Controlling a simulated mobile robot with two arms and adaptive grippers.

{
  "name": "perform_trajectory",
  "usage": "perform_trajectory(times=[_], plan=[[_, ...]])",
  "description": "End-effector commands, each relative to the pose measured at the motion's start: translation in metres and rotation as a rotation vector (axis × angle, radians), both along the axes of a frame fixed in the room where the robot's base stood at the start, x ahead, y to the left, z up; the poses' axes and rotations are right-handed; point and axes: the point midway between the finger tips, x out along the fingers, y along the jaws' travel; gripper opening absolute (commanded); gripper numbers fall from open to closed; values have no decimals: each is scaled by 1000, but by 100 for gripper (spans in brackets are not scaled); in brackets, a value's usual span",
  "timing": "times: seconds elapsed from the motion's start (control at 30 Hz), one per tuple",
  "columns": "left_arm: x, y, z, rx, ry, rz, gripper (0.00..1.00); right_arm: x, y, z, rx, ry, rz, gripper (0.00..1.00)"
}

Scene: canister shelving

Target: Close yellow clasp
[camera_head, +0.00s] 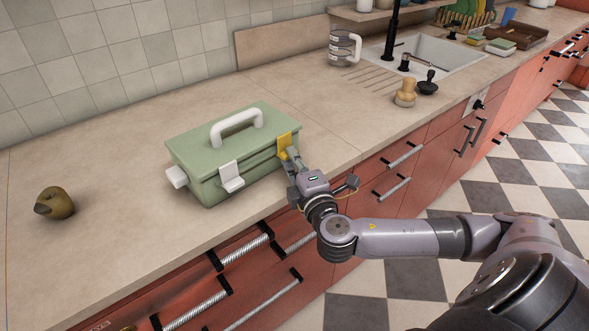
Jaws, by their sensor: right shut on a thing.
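A green box (200,157) with a white handle (237,128) on its lid stands on the counter. The lid looks down on the box. A yellow clasp (284,141) is on the front face near its right end. A white clasp (231,176) sits on the same face further left and sticks out at its lower part. My right gripper (291,160) is at the yellow clasp, its fingers shut on it; the fingers hide the clasp's lower part. My left gripper is not in view.
A brown-green duck-like object (55,203) lies on the counter at the left. A mug (343,48), a wooden-topped brush (405,93) and the sink (440,58) are at the upper right. The counter (120,260) in front of the box is clear.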

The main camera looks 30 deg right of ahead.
Motion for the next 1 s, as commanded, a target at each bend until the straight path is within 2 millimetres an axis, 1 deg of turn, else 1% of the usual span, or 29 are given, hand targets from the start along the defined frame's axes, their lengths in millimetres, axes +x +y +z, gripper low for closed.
perform_trajectory(times=[0.03, 0.13, 0.53, 0.57, 0.6, 0.87, 1.0], plan=[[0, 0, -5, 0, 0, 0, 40, 0, 0, -3, 1, -7, -1, 0], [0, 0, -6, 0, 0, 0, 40, 1, -1, -2, 3, -15, -2, 0], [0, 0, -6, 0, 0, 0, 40, 1, 0, 0, 4, -20, -2, 0], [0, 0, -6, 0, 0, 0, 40, 1, 0, 0, 4, -20, -2, 12], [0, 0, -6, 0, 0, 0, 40, 1, 0, 0, 4, -20, -1, 15], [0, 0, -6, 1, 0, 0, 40, 1, 0, 0, 4, -20, -1, 32], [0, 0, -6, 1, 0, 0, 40, 1, 0, -1, 4, -20, -1, 32]])
